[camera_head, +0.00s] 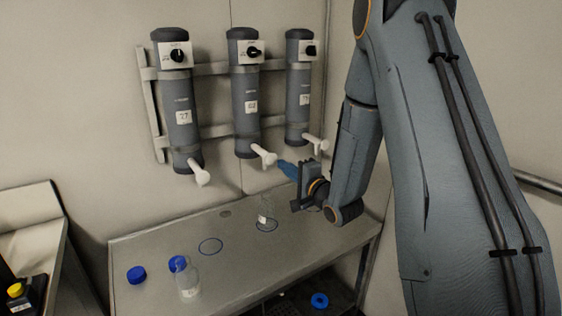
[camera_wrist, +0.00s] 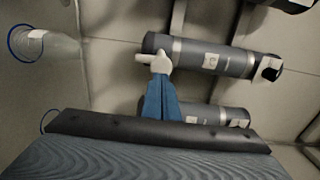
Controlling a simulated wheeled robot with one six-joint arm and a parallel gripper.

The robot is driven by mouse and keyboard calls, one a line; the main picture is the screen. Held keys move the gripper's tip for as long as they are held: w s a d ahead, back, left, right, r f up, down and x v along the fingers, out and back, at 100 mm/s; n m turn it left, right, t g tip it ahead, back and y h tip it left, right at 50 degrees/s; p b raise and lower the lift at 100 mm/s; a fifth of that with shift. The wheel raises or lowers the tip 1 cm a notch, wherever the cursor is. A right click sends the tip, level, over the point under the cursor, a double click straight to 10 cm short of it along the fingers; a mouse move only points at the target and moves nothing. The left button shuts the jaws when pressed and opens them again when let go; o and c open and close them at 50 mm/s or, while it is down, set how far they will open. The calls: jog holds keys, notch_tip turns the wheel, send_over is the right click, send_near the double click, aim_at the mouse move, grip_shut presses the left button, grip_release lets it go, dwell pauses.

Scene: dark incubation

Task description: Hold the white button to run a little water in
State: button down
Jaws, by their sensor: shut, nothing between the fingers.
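Three grey cylinders hang on a wall rack, each with a white tap-like part at its bottom. My gripper (camera_head: 283,166) is shut, its blue fingertips at the white button (camera_head: 267,158) of the middle cylinder (camera_head: 246,108). In the wrist view, the blue fingertips (camera_wrist: 159,80) meet the white button (camera_wrist: 161,63); I cannot tell whether it is pressed in. A clear open bottle with a white label (camera_head: 262,219) stands on a blue ring below; it also shows in the wrist view (camera_wrist: 55,52). No water can be made out.
Left cylinder (camera_head: 182,115) and right cylinder (camera_head: 297,90) flank the middle one. On the metal table (camera_head: 240,270) are an empty blue ring (camera_head: 210,246), a blue cap (camera_head: 137,274) and another clear bottle (camera_head: 188,283) with blue at its top. A side bench (camera_head: 30,225) stands at left.

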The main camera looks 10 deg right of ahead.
aim_at(275, 159)
jog(key=shift+p+x, duration=0.3)
jog(key=shift+x, duration=0.95)
jog(key=shift+b+x, duration=0.35)
jog(key=shift+x, duration=0.6)
jog(key=shift+r, duration=0.35)
jog(key=shift+w+a+r, duration=0.1)
jog(key=shift+a+r, duration=0.05)
dwell(1.0)
jog(key=shift+s+f+p, duration=0.3)
jog(key=shift+s+f, duration=0.05)
jog(key=b+v, duration=0.2)
jog(key=v, duration=1.2)
jog(key=shift+d, duration=0.25)
